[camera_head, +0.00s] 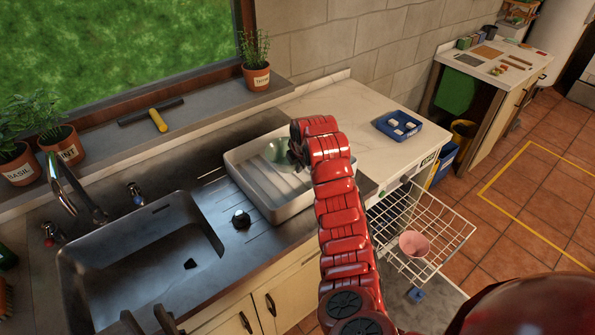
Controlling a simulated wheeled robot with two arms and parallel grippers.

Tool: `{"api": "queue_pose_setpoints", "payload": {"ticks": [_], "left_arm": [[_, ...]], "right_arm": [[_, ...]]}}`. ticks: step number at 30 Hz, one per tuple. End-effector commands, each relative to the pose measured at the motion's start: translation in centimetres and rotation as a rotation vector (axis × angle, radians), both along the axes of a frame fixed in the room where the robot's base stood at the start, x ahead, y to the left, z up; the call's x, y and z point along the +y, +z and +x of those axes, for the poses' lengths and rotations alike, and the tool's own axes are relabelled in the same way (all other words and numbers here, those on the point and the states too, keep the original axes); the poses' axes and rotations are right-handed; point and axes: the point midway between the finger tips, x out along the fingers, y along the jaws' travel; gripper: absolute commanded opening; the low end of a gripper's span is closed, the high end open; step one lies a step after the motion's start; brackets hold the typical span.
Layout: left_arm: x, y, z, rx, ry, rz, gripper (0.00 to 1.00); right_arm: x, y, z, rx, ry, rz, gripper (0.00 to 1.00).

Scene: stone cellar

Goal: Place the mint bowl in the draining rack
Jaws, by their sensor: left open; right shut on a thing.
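The mint bowl (276,151) is tilted, at the far right part of the white draining rack (237,166), which stands on the counter right of the sink. My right gripper (293,151) is shut on the bowl's right side, and its red arm hides part of the rack's right end. I cannot tell whether the bowl touches the rack floor. My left gripper (148,321) is open and empty at the bottom edge, in front of the sink.
A steel sink (145,245) with a tap is at left, with a black plug (241,219) beside it. A pulled-out wire basket (430,225) holds a pink bowl (414,244) at right. A blue tray (399,125) lies on the counter. Potted herbs line the sill.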

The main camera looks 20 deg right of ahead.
Motion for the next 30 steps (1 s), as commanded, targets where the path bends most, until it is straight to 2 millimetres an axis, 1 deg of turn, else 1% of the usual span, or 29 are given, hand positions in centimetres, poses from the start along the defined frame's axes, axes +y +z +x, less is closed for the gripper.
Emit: {"api": "queue_pose_setpoints", "payload": {"ticks": [2, 4, 9, 12, 17, 30], "left_arm": [[0.0, 0.3, 0.0, 0.000, 0.000, 0.000, 0.47], [0.0, 0.9, 0.0, 0.000, 0.000, 0.000, 0.47], [0.0, 2.5, 0.0, 0.000, 0.000, 0.000, 0.47], [0.0, 2.3, 0.0, 0.000, 0.000, 0.000, 0.47], [0.0, 2.2, 0.0, 0.000, 0.000, 0.000, 0.47], [0.0, 0.9, 0.0, 0.000, 0.000, 0.000, 0.47]], "right_arm": [[0.1, -0.1, 0.1, 0.000, 0.001, 0.000, 0.00], [0.1, -0.6, 0.0, 0.003, 0.001, -0.002, 0.00], [0.1, -2.9, 0.0, 0.002, 0.002, -0.001, 0.00], [0.0, -3.4, 0.1, -0.002, 0.002, -0.001, 0.00], [0.0, -3.5, 0.1, -0.003, 0.001, 0.000, 0.00], [0.0, -4.8, 0.1, -0.002, 0.000, 0.000, 0.00]]}}
